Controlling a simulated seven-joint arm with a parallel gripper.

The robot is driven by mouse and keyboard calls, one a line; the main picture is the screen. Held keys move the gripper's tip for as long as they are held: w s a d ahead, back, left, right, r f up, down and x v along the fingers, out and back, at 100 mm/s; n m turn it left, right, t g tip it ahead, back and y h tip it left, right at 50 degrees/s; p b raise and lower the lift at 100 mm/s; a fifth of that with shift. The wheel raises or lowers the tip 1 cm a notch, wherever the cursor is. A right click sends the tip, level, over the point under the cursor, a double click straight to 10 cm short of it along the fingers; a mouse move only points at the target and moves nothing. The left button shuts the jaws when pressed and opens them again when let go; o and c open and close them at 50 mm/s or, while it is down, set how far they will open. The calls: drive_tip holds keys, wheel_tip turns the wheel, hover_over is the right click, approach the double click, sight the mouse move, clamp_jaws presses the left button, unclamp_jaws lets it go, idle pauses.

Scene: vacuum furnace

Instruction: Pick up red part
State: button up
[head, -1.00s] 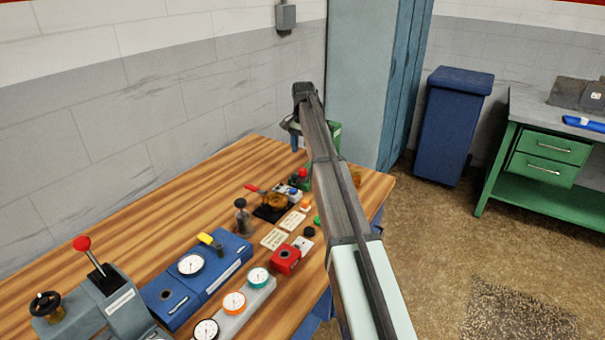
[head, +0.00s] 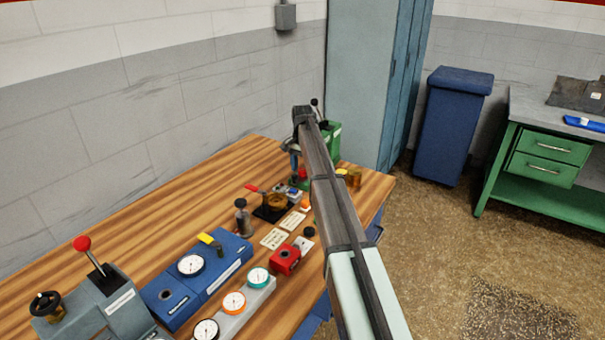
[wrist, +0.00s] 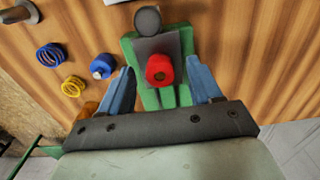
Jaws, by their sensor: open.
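The red part (wrist: 160,70) is a short ring-like piece with a dark centre. In the wrist view it sits on a grey plate (wrist: 148,47) over a green fixture (wrist: 182,95). My gripper (wrist: 160,64) is open, its two blue fingers to the left and right of the red part, with gaps on both sides. In the head view my gripper (head: 294,162) points down over the far end of the table. A small red spot (head: 303,173) shows beside my arm there; I cannot tell whether it is the same part. My arm partly hides the green fixture (head: 334,142).
The wooden table (head: 150,227) carries a red box (head: 285,260), a blue gauge box (head: 210,265) and several dials. Near the gripper lie a blue coil (wrist: 50,55), a yellow coil (wrist: 72,87) and a blue-and-white piece (wrist: 102,66). Bare wood lies right of the fixture.

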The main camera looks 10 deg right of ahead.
clamp_jaws()
idle(0.4)
